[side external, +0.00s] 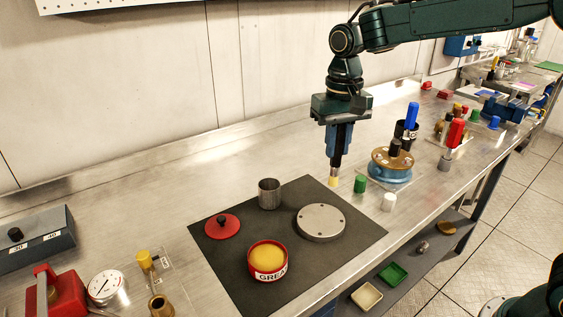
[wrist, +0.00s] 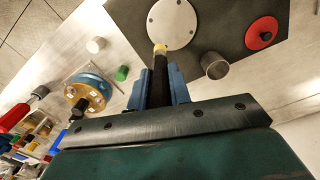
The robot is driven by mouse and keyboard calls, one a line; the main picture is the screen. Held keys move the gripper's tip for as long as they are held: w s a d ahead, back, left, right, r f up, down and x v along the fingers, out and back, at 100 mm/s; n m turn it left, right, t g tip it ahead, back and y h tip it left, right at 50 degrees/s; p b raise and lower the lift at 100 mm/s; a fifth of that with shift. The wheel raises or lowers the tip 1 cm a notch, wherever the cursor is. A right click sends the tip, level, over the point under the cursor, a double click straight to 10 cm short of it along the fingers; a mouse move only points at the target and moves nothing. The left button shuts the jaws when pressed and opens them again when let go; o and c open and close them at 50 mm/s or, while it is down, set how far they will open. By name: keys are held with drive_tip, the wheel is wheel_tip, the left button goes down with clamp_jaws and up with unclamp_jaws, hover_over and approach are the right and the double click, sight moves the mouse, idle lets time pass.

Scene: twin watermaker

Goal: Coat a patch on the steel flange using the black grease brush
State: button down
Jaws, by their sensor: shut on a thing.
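My gripper (side external: 339,150) is shut on the black grease brush (side external: 336,167), which hangs upright with its pale yellow tip down. In the wrist view the brush (wrist: 160,70) stands between the blue fingers of my gripper (wrist: 161,90). The steel flange (side external: 321,223), a flat grey disc with small holes, lies on the dark mat. In the side view the brush tip is behind and slightly right of the flange. In the wrist view the tip overlaps the near edge of the flange (wrist: 173,20). The open red grease tin (side external: 268,268) holds yellow grease.
A red lid (side external: 222,228) and a steel cup (side external: 269,194) sit on the dark mat (side external: 340,265). Green (side external: 360,184) and white (side external: 389,202) cylinders and a blue-based round holder (side external: 391,172) stand right of the brush. A gauge (side external: 105,287) lies at front left.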

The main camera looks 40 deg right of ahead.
sight(332, 166)
drive_tip(key=shift+f, duration=3.4)
drive_tip(key=shift+a+f, duration=0.45)
drive_tip(key=shift+f, duration=0.1)
drive_tip(key=shift+a, duration=3.05)
drive_tip(key=shift+s+d+f, duration=0.1)
drive_tip(key=shift+s+d, duration=0.05)
drive_tip(key=shift+d, duration=1.05)
drive_tip(key=shift+s+d+r, duration=0.1)
drive_tip(key=shift+s+d, duration=0.05)
drive_tip(key=shift+d, duration=1.05)
drive_tip(key=shift+s+d+f, duration=0.1)
drive_tip(key=shift+s+d, duration=0.05)
drive_tip(key=shift+d, duration=1.05)
drive_tip(key=shift+a, duration=3.65)
wheel_tip(332, 166, up, 8)
drive_tip(key=shift+s, duration=0.35)
